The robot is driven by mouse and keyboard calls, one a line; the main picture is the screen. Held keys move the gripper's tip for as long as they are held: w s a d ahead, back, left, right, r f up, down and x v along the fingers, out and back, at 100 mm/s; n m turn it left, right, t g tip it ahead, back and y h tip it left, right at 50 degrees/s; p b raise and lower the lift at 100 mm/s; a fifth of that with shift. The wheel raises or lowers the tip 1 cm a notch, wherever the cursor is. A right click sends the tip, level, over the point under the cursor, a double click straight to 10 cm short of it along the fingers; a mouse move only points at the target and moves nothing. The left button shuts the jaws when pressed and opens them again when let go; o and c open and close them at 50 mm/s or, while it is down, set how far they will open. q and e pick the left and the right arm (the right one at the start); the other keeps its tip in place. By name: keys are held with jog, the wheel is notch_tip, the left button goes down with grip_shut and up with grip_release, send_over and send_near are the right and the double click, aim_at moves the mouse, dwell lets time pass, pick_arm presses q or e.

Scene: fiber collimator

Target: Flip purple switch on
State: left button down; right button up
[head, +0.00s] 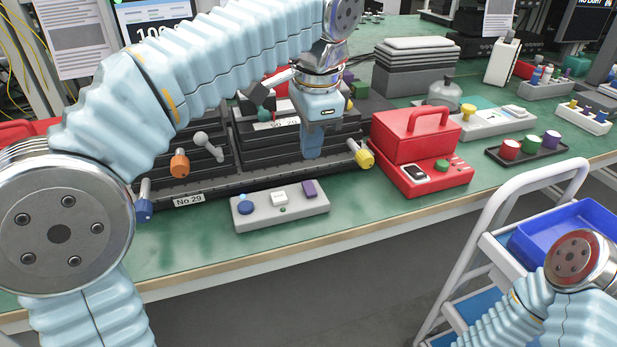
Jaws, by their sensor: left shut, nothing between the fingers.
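A small grey switch box (281,213) lies near the front edge of the green bench. The purple switch (309,187) is at its right end, beside a white switch (279,198) and a blue round knob (245,206). I cannot tell whether the purple switch is on or off. My left gripper (312,153) points down with its fingers shut and empty. In the picture its tips are just above the purple switch, with a visible gap. My right arm shows at the lower right, but its gripper is not in view.
Behind the box stand black rack units with protruding blue, orange and yellow knobs (362,156). A red case (412,137) with a handle stands to the right. A white cart (497,200) with a blue tray (560,235) is at the lower right. Bench in front of the box is clear.

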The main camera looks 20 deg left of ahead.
aim_at(307, 185)
pick_arm(q)
jog(key=f, duration=0.4)
jog(key=w+f+b, duration=0.1)
jog(key=f, duration=0.2)
jog(key=shift+a, duration=0.35)
pick_arm(e)
jog(key=shift+f, duration=0.7)
pick_arm(q)
jog(key=shift+s, duration=0.1)
pick_arm(e)
jog(key=shift+w, duration=0.1)
